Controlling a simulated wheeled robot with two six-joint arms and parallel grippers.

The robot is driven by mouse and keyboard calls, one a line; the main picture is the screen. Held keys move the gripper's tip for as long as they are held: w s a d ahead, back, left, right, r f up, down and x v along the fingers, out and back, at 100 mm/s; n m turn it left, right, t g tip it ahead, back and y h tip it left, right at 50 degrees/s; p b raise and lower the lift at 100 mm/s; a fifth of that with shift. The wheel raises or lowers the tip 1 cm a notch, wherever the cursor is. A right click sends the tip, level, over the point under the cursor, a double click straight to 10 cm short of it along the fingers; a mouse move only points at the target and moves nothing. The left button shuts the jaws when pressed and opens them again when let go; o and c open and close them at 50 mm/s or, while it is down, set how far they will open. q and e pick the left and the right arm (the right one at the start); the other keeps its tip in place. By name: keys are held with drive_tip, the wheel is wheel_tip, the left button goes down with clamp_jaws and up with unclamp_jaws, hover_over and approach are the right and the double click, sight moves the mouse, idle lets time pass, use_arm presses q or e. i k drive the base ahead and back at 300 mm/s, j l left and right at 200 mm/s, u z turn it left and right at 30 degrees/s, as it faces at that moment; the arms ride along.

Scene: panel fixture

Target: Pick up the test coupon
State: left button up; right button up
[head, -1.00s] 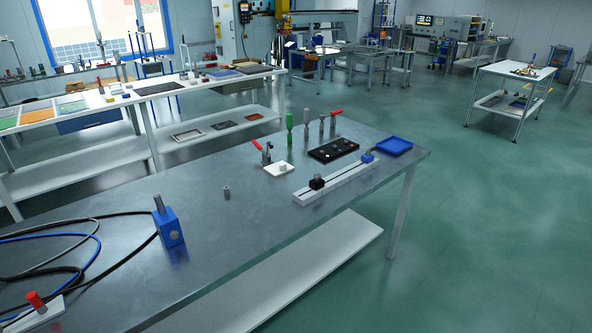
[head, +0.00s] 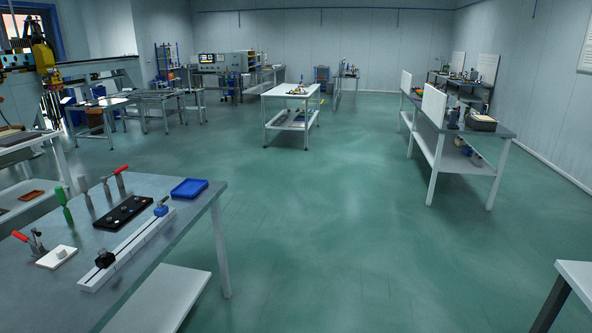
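I cannot make out a test coupon for certain in the head view. The grey metal table (head: 50,298) at the lower left holds a blue tray (head: 189,187), a black tray (head: 123,212) with small round parts, and a long white rail (head: 130,250) with a black block (head: 105,259) and a blue block (head: 161,210) on it. A white plate (head: 57,257) lies by a red-handled clamp (head: 30,241). Neither of my grippers is in view.
A white cart (head: 291,91) stands mid-room with small items on top. A long bench (head: 440,121) with white panels stands at the right. A table corner (head: 578,280) shows at the lower right. The green floor between them is clear.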

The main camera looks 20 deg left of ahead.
sight(57, 257)
drive_tip(key=i, duration=3.3)
drive_tip(key=i+l+u, duration=0.15)
drive_tip(key=i+u, duration=0.3)
drive_tip(key=i+l+u, duration=0.45)
drive_tip(key=j+u, duration=0.1)
drive_tip(key=u, duration=1.75)
